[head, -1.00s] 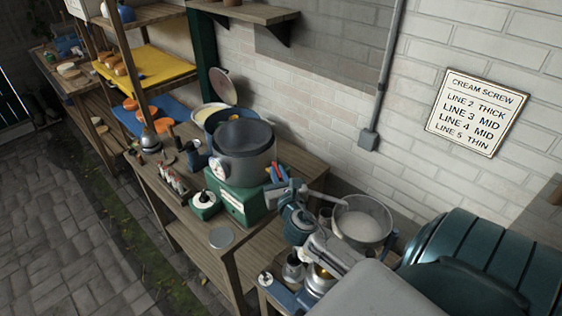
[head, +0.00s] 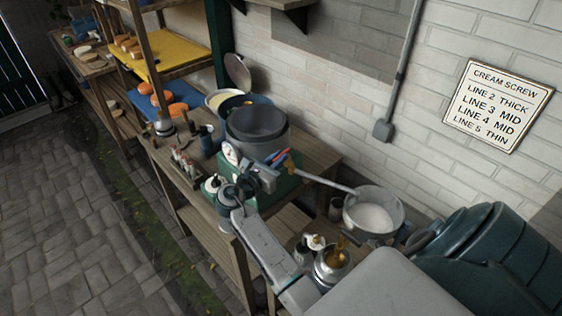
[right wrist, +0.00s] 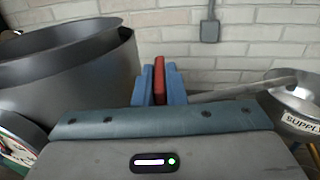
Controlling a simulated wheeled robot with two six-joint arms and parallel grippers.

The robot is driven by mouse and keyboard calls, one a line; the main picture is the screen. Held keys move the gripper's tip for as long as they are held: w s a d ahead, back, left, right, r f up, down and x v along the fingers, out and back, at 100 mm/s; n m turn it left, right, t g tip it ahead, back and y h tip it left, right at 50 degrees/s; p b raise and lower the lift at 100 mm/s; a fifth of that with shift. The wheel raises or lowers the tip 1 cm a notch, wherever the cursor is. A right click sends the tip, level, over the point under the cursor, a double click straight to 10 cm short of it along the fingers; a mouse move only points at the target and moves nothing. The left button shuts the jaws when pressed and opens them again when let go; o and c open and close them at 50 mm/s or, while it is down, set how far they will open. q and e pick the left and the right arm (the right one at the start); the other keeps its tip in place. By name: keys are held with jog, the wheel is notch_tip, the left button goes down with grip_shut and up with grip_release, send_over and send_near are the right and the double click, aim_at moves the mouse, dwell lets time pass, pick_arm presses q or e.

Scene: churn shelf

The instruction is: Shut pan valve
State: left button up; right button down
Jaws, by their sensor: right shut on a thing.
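A large grey pan (head: 258,130) with a dial on its front stands on a green base (head: 270,195) on the wooden bench. The pan (right wrist: 60,70) fills the left of that view. The valve body is hidden behind the gripper. A small orange part (head: 290,165) shows beside the fingers. My left gripper is not in view.
A metal supply pan (head: 374,212) stands to the right, with a grey spout (head: 328,184) running toward the green base. A dark teal barrel (head: 490,255) is at right. The brick wall stands behind.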

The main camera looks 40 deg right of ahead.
jog(key=shift+w+m+g+h, duration=0.2)
jog(key=shift+m+g, duration=0.25)
jog(key=shift+g, duration=0.2)
jog(key=shift+w+m+g+h, duration=0.1)
jog(key=shift+w+m+g, duration=0.05)
jog(key=shift+m+g, duration=0.4)
jog(key=shift+g, duration=0.4)
jog(key=c, duration=1.5)
grip_release()
